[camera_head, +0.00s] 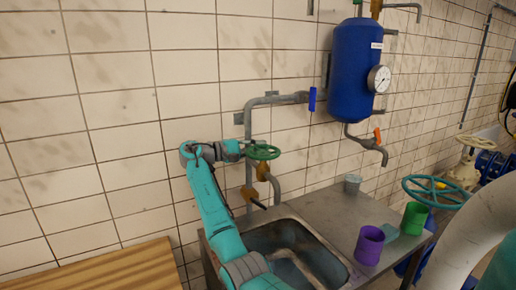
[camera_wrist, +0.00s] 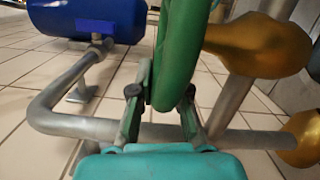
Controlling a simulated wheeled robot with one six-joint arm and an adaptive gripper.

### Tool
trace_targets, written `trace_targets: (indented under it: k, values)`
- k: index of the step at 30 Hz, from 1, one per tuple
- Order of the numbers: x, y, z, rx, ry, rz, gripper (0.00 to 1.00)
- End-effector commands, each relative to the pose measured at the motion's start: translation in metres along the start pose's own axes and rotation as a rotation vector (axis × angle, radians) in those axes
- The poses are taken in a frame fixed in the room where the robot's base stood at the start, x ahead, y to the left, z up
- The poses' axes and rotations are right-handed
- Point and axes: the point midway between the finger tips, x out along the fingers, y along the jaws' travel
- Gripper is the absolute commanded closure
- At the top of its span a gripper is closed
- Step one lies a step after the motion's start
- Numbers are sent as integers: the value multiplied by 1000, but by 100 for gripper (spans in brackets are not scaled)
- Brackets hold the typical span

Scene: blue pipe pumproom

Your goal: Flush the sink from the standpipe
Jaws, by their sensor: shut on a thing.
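My arm hides part of the sink.
A blue tank (camera_head: 355,65) with a gauge (camera_head: 379,78), a blue lever (camera_head: 312,99) and an orange-handled tap (camera_head: 377,135) hang at right. A purple cup (camera_head: 369,246), green cup (camera_head: 414,218) and small grey cup (camera_head: 352,184) stand on the counter (camera_head: 333,208). A wooden top (camera_head: 105,270) is front left.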

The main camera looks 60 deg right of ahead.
Motion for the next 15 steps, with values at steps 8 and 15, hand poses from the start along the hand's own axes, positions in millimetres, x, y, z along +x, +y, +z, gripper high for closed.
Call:
trace_targets:
  k: [8, 15]
  values:
    - [1, 0, 0, -1, 0, 0, 100]
    - [0, 0, 0, -1, 0, 0, 59]
